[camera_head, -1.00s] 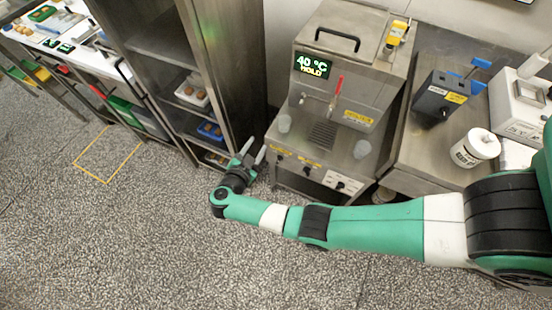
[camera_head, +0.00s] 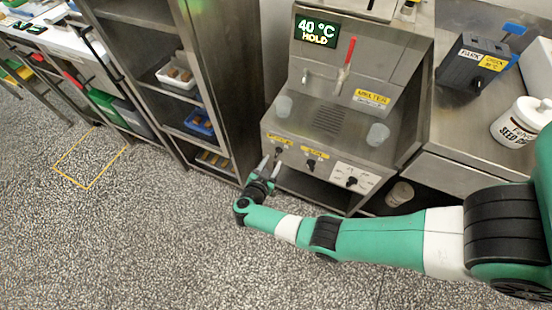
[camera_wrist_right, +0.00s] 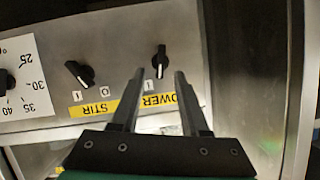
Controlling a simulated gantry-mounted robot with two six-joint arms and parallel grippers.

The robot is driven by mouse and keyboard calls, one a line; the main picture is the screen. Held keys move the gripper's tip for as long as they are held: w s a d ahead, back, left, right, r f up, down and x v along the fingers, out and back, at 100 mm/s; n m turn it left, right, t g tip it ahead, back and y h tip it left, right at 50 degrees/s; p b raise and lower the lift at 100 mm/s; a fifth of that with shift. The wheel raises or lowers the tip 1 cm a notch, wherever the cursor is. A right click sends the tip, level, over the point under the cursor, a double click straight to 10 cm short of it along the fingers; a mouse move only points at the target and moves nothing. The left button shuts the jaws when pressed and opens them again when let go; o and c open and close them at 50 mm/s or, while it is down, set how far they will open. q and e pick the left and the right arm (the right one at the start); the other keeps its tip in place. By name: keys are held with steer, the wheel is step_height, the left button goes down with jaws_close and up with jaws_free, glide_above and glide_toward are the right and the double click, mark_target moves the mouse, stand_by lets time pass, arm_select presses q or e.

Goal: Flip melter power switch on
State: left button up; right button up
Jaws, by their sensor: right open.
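The steel melter (camera_head: 318,135) stands in the middle of the head view, its display reading 40 °C HOLD. Its power switch (camera_wrist_right: 160,61), a black knob with a white pointer line, is on the front panel; it sits above the POWER label in the wrist view, where the lettering is upside down. The pointer line faces down in that view. My right gripper (camera_head: 270,166) is open and empty in front of the panel's left end. In the wrist view its fingertips (camera_wrist_right: 156,76) lie either side of the knob's lower part; I cannot tell whether they touch. My left gripper is out of view.
The STIR knob (camera_wrist_right: 79,73) and a temperature dial (camera_head: 351,181) are on the same panel. A steel rack (camera_head: 218,80) stands close left of the melter. Clear cups (camera_head: 378,134) stand on its deck. A bench (camera_head: 465,135) adjoins on the right. The floor in front is open.

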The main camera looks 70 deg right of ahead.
mark_target(276, 155)
steer(key=b+x, duration=0.1)
steer(key=x, duration=0.3)
steer(key=shift+d+f+b, duration=0.2)
steer(key=shift+d+b, duration=0.05)
steer(key=shift+b, duration=0.1)
steer(key=shift+d, duration=0.25)
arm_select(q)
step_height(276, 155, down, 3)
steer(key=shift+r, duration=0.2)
arm_select(e)
jaws_close()
